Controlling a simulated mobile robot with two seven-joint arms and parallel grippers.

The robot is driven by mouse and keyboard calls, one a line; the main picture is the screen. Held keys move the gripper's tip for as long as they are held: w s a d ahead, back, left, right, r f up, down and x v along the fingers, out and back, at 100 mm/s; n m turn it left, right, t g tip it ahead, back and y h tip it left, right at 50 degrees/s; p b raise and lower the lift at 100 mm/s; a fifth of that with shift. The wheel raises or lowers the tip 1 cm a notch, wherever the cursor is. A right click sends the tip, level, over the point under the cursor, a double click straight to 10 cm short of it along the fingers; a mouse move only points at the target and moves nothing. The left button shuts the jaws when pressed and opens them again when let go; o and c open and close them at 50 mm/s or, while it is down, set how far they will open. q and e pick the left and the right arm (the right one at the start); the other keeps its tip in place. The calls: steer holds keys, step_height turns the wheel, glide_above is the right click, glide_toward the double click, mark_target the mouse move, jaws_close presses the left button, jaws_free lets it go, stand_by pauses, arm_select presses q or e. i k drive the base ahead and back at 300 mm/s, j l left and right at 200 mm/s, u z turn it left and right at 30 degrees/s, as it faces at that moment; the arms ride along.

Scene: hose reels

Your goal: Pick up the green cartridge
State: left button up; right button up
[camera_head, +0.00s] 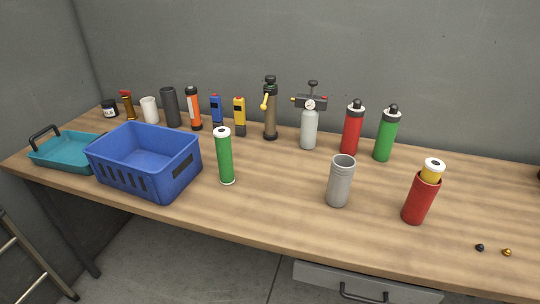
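The green cartridge (225,158) stands upright on the wooden workbench (275,205), just right of the blue crate. It is a slim green cylinder with a white top that has a dark centre, and a pale rim at its base. Nothing touches it and it is fully visible. Neither of my grippers shows in the head view.
A blue crate (180,178) and teal tray (60,152) are at left. Several bottles and tools line the back. The bench between the green cartridge and grey cup is clear.

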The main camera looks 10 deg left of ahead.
mark_target(222, 134)
steer(key=j+z, duration=0.25)
steer(key=z, duration=0.2)
steer(key=j+z, duration=0.25)
steer(key=z, duration=0.15)
steer(key=j+z, duration=0.25)
steer(key=z, duration=0.2)
steer(key=k+j+z, duration=0.2)
steer(key=j, duration=0.15)
steer(key=j+z, duration=0.2)
steer(key=k+j+z, duration=0.2)
steer(key=j, duration=0.2)
